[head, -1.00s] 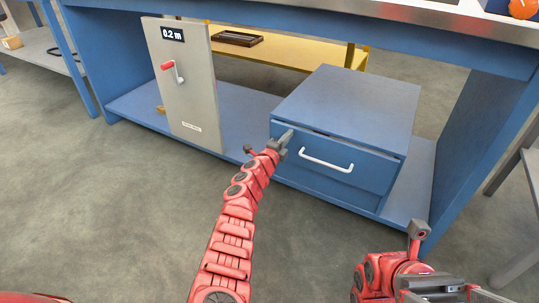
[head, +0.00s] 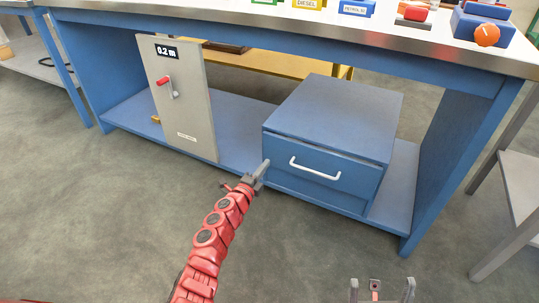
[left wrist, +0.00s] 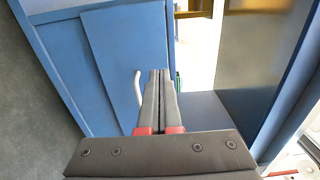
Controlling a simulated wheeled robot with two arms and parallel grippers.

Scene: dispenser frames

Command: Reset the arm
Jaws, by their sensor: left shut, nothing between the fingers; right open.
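My left gripper (head: 262,171) is shut and empty, its fingers pointing up just left of the blue drawer unit (head: 335,118) in the head view. In the left wrist view its fingers (left wrist: 160,75) lie together beside the white drawer handle (left wrist: 138,88); nothing is between them. The same handle (head: 315,169) is free in the head view. The drawer front looks closed or nearly so. My right gripper (head: 382,290) is open at the bottom edge of the head view, apart from everything; most of its arm is out of view.
A grey panel (head: 190,130) with a red-handled crank (head: 164,82) and a "0.2 m" display stands left of the drawer unit. The blue bench (head: 440,170) has legs at both sides. A grey side table (head: 522,180) stands right. The floor in front is clear.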

